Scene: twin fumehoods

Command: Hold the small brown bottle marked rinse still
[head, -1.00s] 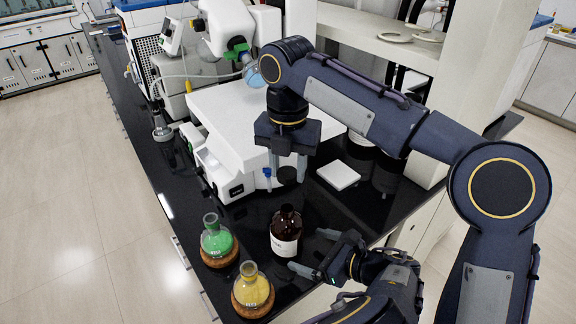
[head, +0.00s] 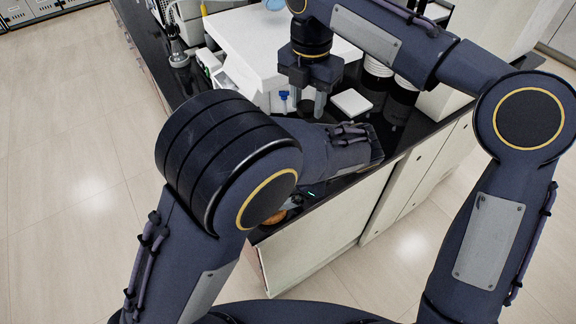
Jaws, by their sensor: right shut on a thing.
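The small brown bottle is not visible now; my left arm covers the place where it stood earlier. My left gripper is almost wholly hidden under that arm; only a dark bit with a small green light (head: 311,194) shows, and its fingers cannot be seen. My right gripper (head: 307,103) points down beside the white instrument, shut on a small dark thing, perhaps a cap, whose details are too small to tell.
A white boxy instrument (head: 262,38) stands behind my right gripper. A white square pad (head: 352,102) lies on the black bench top. Part of a cork ring (head: 271,218) shows below my left arm. Round white stacked items (head: 377,68) stand at the right.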

